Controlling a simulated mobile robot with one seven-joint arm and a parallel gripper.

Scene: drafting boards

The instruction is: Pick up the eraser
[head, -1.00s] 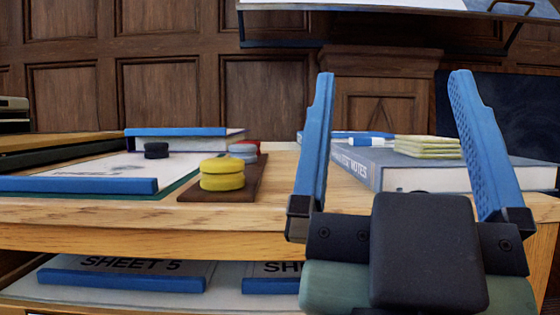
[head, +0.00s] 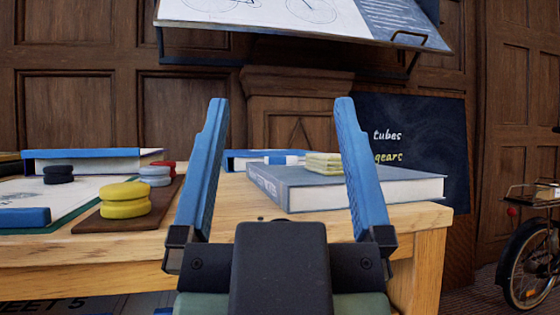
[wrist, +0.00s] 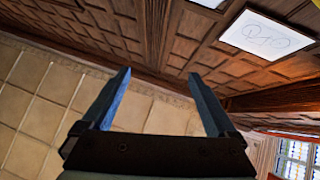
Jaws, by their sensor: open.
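A small white block with a blue band, which looks like the eraser (head: 281,159), shows at the back edge of a thick grey-blue notes book (head: 300,180) on the wooden table. I cannot tell whether it lies on the book or behind it. My gripper (head: 281,105) is open and empty, its blue fingers pointing up in front of the table, with the book and block seen between them.
Pale green pads (head: 324,163) lie on the book. Left on the table (head: 300,222) are yellow discs (head: 125,200) on a brown board, grey and red discs, and a black disc (head: 58,174) on a sheet. A tilted drawing board (head: 300,30) hangs above; a bicycle (head: 530,255) stands right.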

